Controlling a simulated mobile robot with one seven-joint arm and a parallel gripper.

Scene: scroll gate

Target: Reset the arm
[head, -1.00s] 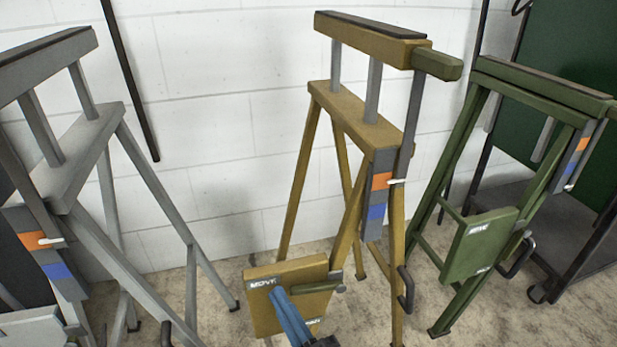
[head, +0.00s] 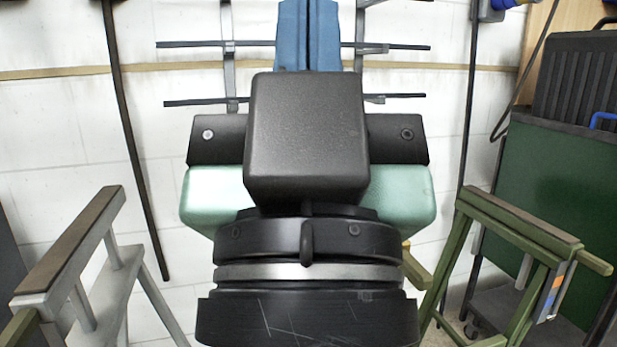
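My gripper (head: 308,35) is raised in front of the camera, pointing up and away, and fills the middle of the head view. Its two blue fingers lie side by side with only a thin dark line between them, and nothing shows between them. The top edge of the picture cuts off the tips. The black and pale green gripper body and my black wrist hide most of the yellow stand (head: 418,277), of which only a small piece shows at the right of my wrist.
A grey stand (head: 117,275) is at the lower left. A green stand (head: 480,240) is at the right, before a dark green panel (head: 565,190) on a cart. A wall rack (head: 395,47) with dark bars is behind my gripper. Dark rods (head: 135,150) hang along the white wall.

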